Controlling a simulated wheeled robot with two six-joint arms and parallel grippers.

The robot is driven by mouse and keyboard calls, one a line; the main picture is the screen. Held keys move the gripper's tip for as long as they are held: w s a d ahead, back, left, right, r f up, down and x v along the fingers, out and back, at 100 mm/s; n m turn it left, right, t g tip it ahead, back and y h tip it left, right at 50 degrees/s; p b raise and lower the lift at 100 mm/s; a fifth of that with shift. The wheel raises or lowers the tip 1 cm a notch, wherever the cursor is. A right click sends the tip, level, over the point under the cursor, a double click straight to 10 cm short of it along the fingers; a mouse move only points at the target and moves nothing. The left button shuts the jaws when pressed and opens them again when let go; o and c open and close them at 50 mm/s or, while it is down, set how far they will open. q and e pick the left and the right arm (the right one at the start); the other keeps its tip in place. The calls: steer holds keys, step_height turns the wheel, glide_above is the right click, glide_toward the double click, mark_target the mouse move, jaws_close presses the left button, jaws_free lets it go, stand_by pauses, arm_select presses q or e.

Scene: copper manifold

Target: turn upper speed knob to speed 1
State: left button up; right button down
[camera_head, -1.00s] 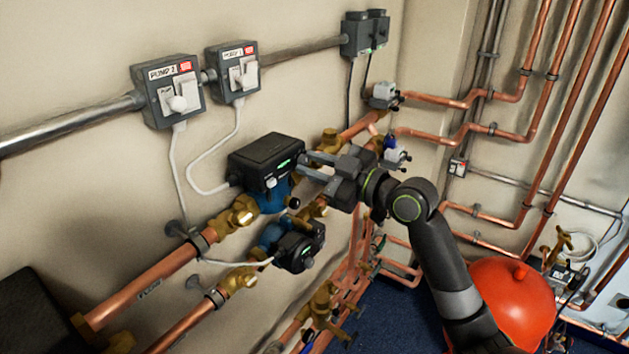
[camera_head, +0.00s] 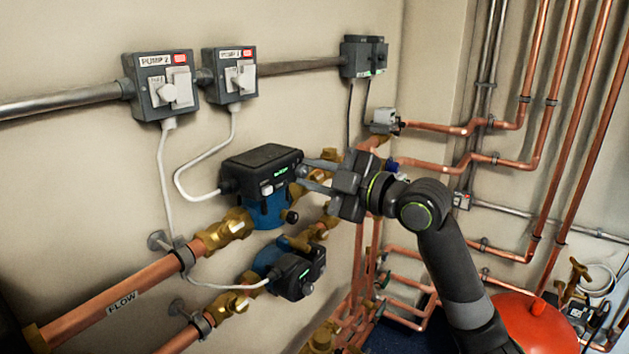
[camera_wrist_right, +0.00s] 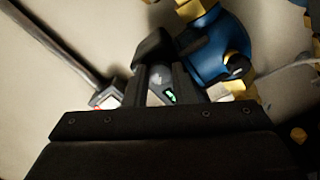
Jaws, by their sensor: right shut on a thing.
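The upper pump (camera_head: 262,172) has a black control head with a lit green display, on a blue body in the upper copper line. My right gripper (camera_head: 304,174) comes from the right, with its two fingers against the right side of that head. It is shut on the upper speed knob, which the fingers mostly hide. The right wrist view shows the fingers (camera_wrist_right: 160,84) on either side of a grey part with a green display mark, and the blue body (camera_wrist_right: 215,45) beside them. The knob's pointer and speed marks cannot be read. My left gripper is not in view.
The lower pump (camera_head: 296,272) sits just below, with its own dark head. The PUMP 2 switch box (camera_head: 160,84) and another switch box (camera_head: 231,76) hang above. Brass valves and copper pipes (camera_head: 120,300) crowd around. A red vessel (camera_head: 530,325) stands lower right.

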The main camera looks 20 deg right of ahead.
stand_by(0.3)
steer(key=c, duration=1.2)
jaws_free()
steer(key=shift+s+d+f, duration=0.1)
steer(key=shift+s+d, duration=0.3)
steer(key=shift+s, duration=0.05)
steer(key=p+v, duration=0.7)
steer(key=v, duration=0.9)
